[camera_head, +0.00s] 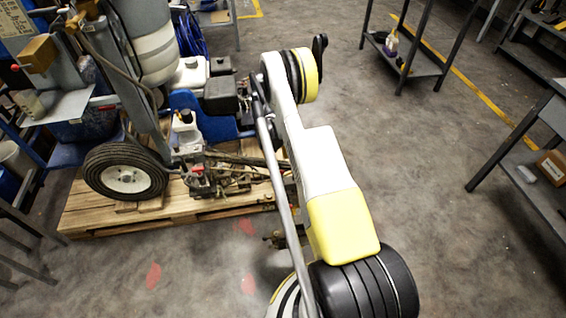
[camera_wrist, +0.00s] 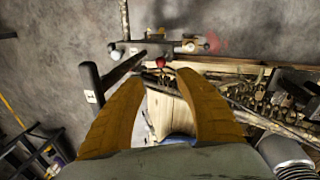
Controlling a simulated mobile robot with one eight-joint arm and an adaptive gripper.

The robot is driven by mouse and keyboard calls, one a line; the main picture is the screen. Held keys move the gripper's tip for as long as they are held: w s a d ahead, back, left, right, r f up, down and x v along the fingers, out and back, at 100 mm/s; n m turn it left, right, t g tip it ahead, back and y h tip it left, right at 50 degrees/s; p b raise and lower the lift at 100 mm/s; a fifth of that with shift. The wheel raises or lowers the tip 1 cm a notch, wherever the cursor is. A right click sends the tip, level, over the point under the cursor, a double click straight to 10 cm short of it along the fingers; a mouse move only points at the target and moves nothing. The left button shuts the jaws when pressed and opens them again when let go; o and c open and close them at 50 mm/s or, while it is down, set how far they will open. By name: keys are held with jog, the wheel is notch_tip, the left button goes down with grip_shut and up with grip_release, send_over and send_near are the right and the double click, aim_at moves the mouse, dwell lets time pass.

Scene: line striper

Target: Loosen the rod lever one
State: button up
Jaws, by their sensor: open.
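In the wrist view my gripper (camera_wrist: 160,80) is open, its two orange fingers spread with nothing between them. Just beyond the fingertips is a metal bar assembly (camera_wrist: 150,48) with small clamp levers, one with a red knob (camera_wrist: 160,62) and some with pale ends. I cannot tell which of these is rod lever one. A dark rod with a black end (camera_wrist: 92,82) lies left of the fingers. In the head view part of a similar brownish fitting (camera_head: 274,239) shows beside my arm. My gripper is hidden there behind my arm.
The line striper with its black wheel (camera_head: 125,172) stands on a wooden pallet (camera_head: 110,213). Its engine and hoses crowd the area by my arm. A metal shelf (camera_head: 405,58) stands at the back right and a workbench (camera_head: 530,150) at the right. Floor between is clear.

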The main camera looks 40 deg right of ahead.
aim_at(282, 171)
jog(key=f+b, duration=0.1)
jog(key=f, duration=0.2)
jog(key=d+f+b, duration=0.1)
jog(key=f, duration=0.3)
jog(key=s+f+b, duration=0.1)
jog(key=f+b, duration=0.1)
jog(key=f, duration=0.1)
jog(key=shift+d+f, duration=0.2)
grip_shut()
